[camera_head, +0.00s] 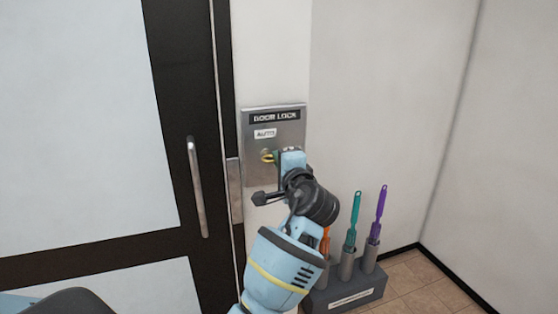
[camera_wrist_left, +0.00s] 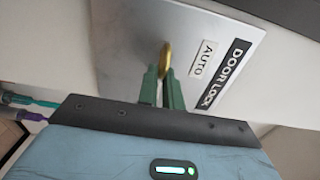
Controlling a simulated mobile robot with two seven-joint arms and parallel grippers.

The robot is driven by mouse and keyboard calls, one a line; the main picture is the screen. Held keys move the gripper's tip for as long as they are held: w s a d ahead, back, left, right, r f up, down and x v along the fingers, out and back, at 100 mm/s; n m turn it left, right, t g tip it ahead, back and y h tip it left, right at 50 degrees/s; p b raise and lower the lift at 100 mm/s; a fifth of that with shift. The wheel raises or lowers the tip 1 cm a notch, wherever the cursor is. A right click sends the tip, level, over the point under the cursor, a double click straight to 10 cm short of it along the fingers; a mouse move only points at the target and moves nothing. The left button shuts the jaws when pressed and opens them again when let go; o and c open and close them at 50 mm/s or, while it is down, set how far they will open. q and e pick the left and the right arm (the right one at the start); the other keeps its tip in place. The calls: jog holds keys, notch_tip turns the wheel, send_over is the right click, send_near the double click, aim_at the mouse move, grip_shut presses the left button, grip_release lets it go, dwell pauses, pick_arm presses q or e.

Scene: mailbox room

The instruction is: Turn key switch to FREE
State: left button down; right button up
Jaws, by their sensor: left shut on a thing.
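The key switch is on a metal plate (camera_head: 291,124) on the wall, headed DOOR LOCK, with an AUTO label under the heading. No FREE label shows. A brass key (camera_head: 266,156) sits at the plate below the AUTO label. My left gripper (camera_head: 272,157) is at the plate, shut on the key. In the left wrist view the plate (camera_wrist_left: 130,45) is seen turned, and the green fingertips (camera_wrist_left: 160,86) close around the lower part of the brass key (camera_wrist_left: 165,58). My gripper hides the lower right of the plate. My right gripper is not in view.
A dark-framed glass door (camera_head: 165,130) with a long vertical handle (camera_head: 197,187) stands left of the plate. Below right, a grey stand (camera_head: 345,293) on the floor holds orange, teal (camera_head: 352,220) and purple (camera_head: 380,213) handled tools, close to my left arm. The wall at right is bare.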

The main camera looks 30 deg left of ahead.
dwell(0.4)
pick_arm(q)
jog(key=c, duration=1.6)
grip_release()
jog(key=shift+o, duration=0.2)
jog(key=v, duration=0.7)
jog(key=shift+s+d, duration=0.25)
jog(key=shift+s, duration=0.05)
jog(key=s+d+f+h, duration=0.1)
jog(key=s+f+h, duration=0.15)
jog(key=f, duration=0.75)
jog(key=s+d+f+m+h, duration=0.15)
jog(key=f+h, duration=0.25)
jog(key=f, duration=0.7)
jog(key=s+d+f+h, duration=0.2)
jog(key=s+f+h, duration=0.15)
jog(key=f, duration=0.65)
jog(key=s+d+f+n+g+h, duration=0.1)
jog(key=s+f+n+h, duration=0.2)
jog(key=s+f, duration=0.5)
jog(key=s+d+f+n+g+h, duration=0.1)
jog(key=s+f+n, duration=0.3)
jog(key=s, duration=1.3)
notch_tip(320, 180, down, 4)
jog(key=shift+d+f+n+h, duration=0.15)
jog(key=shift+n+h, duration=0.2)
jog(key=shift+h, duration=0.55)
